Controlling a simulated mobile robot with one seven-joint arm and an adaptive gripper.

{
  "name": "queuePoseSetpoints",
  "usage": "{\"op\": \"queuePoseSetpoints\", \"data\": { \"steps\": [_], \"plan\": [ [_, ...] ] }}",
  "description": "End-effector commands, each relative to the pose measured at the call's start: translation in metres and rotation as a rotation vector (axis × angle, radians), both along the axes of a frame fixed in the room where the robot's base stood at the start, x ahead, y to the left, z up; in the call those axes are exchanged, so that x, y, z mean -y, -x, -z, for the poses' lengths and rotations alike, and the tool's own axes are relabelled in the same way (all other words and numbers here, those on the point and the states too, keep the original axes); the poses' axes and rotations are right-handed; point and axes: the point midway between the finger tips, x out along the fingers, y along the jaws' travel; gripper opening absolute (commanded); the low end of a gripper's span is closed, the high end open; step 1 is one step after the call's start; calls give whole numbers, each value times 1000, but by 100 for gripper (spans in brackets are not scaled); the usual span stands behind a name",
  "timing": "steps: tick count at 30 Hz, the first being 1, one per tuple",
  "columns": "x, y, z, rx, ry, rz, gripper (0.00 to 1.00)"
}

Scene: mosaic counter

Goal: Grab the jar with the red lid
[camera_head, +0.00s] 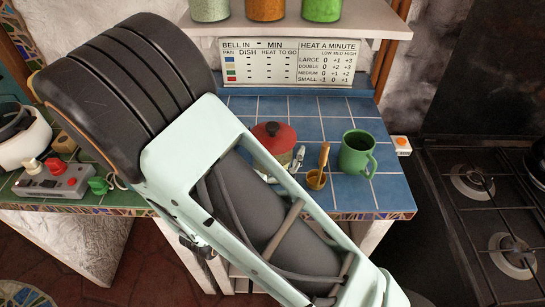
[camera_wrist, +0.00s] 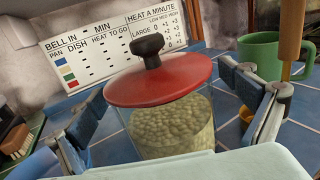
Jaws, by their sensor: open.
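The jar with the red lid (camera_wrist: 165,100) stands upright on the blue tiled counter in the wrist view. It is clear glass, filled with pale round beans or peas, and its red lid has a dark knob. In the head view the jar's red lid (camera_head: 274,136) shows just past my arm, which hides part of the jar. My gripper (camera_wrist: 170,118) is open, with one finger on each side of the jar. I cannot tell whether either finger touches the glass. In the head view a fingertip shows beside the jar.
A green mug (camera_head: 357,154) and a small yellow pot with a wooden handle (camera_head: 317,179) stand right of the jar. A sign (camera_head: 290,62) stands behind, below a shelf with jars (camera_head: 266,10). A stove (camera_head: 490,210) is at right, a grey control box (camera_head: 52,180) at left.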

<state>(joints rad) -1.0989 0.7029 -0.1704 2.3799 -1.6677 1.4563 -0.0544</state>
Motion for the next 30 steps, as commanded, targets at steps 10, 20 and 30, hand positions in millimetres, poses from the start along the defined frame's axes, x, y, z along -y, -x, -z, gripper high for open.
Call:
{"op": "queuePoseSetpoints", "data": {
  "steps": [10, 20, 30],
  "plan": [
    [0, 0, 0, 0, 0, 0, 76],
    [0, 0, 0, 0, 0, 0, 40],
    [0, 0, -1, 3, 1, 1, 18]
  ]
}}
